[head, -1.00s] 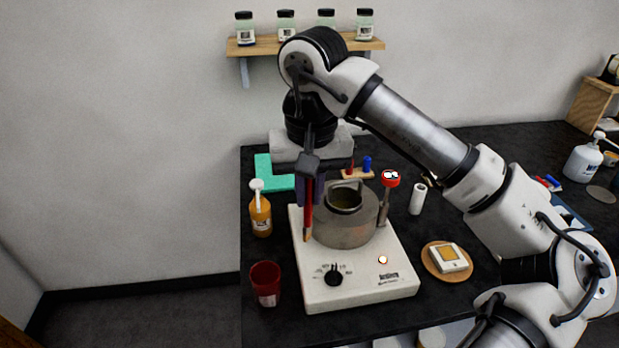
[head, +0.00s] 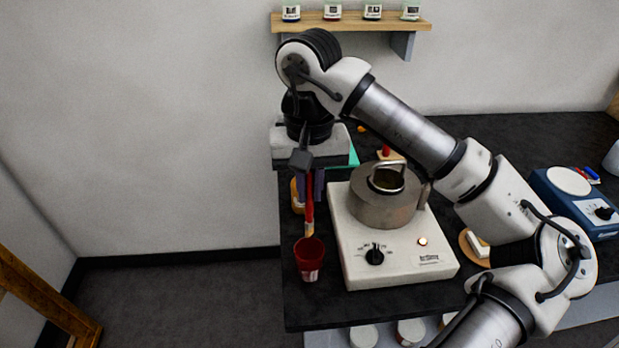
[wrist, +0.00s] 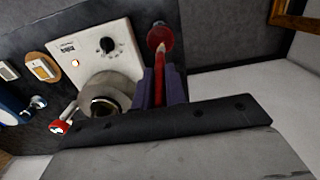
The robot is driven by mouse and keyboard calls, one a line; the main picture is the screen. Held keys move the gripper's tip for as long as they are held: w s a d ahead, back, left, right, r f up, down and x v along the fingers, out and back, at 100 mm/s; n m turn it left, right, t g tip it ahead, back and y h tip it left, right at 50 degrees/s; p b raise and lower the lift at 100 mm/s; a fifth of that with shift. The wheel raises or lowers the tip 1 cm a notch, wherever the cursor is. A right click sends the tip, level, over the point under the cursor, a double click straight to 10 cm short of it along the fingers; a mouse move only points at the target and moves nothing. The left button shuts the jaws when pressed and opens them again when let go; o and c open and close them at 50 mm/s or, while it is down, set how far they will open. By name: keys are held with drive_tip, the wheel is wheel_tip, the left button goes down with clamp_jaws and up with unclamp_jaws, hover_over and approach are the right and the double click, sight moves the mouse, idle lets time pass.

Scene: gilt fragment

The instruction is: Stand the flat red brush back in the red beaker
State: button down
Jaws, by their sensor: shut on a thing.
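The flat red brush (head: 309,208) hangs upright from my gripper (head: 312,185), bristle end down. The fingers are shut on its handle. The red beaker (head: 309,262) stands on the black bench, left of the white hotplate. In the head view the pale brush tip is just at or above the beaker's rim. In the wrist view the brush (wrist: 160,80) runs between the dark purple fingers (wrist: 162,88), its tip overlapping the beaker (wrist: 161,34). I cannot tell whether the tip is inside the rim.
The white hotplate (head: 405,262) stands right of the beaker, with a metal pot (head: 385,210) on it. An orange bottle (head: 297,195) is behind the brush, partly hidden by my gripper. The bench's left and front edges are close to the beaker.

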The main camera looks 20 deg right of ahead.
sight(309, 227)
drive_tip(key=shift+f+b, duration=2.05)
drive_tip(key=shift+f, duration=3.45)
drive_tip(key=c, duration=1.4)
unclamp_jaws()
drive_tip(key=shift+o, duration=0.2)
drive_tip(key=shift+f+b, duration=0.15)
drive_tip(key=shift+b, duration=0.5)
